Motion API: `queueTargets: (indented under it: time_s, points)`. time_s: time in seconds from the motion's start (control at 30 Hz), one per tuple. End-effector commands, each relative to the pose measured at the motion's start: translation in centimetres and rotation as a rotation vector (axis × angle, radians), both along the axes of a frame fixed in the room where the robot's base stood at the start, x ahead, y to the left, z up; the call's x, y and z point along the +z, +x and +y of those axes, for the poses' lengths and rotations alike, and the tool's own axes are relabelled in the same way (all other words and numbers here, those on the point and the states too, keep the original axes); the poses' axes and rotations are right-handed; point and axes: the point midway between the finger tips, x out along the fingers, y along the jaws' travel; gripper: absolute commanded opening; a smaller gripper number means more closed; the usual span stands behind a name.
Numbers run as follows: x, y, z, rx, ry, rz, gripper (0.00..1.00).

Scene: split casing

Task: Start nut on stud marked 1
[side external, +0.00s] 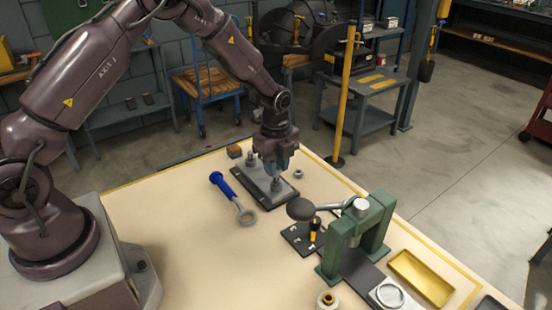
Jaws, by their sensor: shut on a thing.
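The dark, flat casing plate (270,196) lies on the table with upright grey studs on it. One stud (250,158) shows at its back left; the mark 1 is too small to read here. My gripper (275,180) points down over the plate and is shut on a small grey nut, mostly hidden between the fingers. It is low over a stud near the plate's middle; I cannot tell whether the nut touches the stud. Another small grey nut (298,174) lies on the table just right of the plate.
A blue-handled ring wrench (233,199) lies left of the plate. A brown block (234,151) is behind it. A green press (357,238) with a dark round knob stands front right, near a yellow tray (421,277). The table's left front is clear.

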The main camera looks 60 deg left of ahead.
Motion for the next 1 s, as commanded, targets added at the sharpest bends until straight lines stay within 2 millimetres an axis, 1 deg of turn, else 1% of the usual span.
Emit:
queueTargets:
  time_s: [0.6, 1.0]
  points:
    - [-0.01, 0.01, -0.02, 0.0, 0.0, 0.0, 0.02]
    - [-0.53, 0.02, -0.03, 0.0, -0.001, 0.0, 0.02]
